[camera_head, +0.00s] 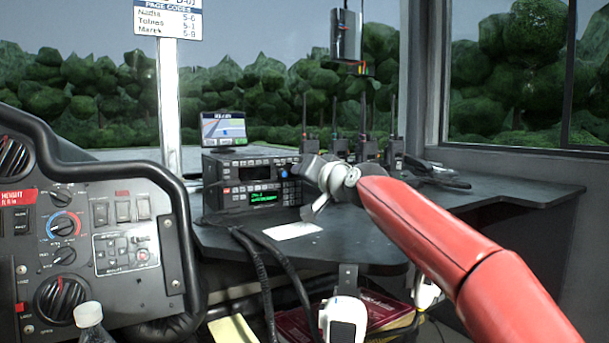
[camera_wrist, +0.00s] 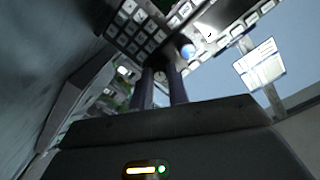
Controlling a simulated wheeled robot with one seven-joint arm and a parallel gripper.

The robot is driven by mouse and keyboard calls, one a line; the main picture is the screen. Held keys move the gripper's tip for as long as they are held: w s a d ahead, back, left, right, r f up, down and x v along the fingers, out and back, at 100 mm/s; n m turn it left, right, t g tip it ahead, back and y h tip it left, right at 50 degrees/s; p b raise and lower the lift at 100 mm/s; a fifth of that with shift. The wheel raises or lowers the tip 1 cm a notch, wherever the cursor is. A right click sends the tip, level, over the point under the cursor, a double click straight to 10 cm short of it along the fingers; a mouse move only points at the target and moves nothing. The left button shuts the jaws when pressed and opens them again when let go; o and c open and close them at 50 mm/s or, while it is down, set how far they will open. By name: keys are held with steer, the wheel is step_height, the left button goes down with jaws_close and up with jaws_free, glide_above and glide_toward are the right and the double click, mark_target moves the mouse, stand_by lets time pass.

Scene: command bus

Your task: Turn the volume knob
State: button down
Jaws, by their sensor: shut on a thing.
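Two stacked black radio units (camera_head: 232,196) stand on the dark desk, with small buttons and a lit green display on the lower one. A small blue knob (camera_head: 284,173) shows at the right end of their front, and a bluish round knob also shows in the wrist view (camera_wrist: 188,51). My gripper (camera_head: 297,172) is at the right end of the radio front, right beside the blue knob. In the wrist view its two dark fingers (camera_wrist: 162,72) reach the panel close together. They are shut on a small knob there, whose grip surface the fingers mostly hide.
Several handheld radios (camera_head: 393,150) stand at the back right of the desk. A white card (camera_head: 292,230) lies in front. The dashboard panel (camera_head: 110,225) with its black rail is at left.

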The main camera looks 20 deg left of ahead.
steer(key=shift+f, duration=0.15)
steer(key=c, duration=1.3)
jaws_free()
steer(key=shift+c, duration=0.2)
steer(key=b+v, duration=0.1)
steer(key=v, duration=0.5)
steer(key=shift+d, duration=0.2)
steer(key=shift+s+d, duration=0.45)
steer(key=shift+s, duration=0.1)
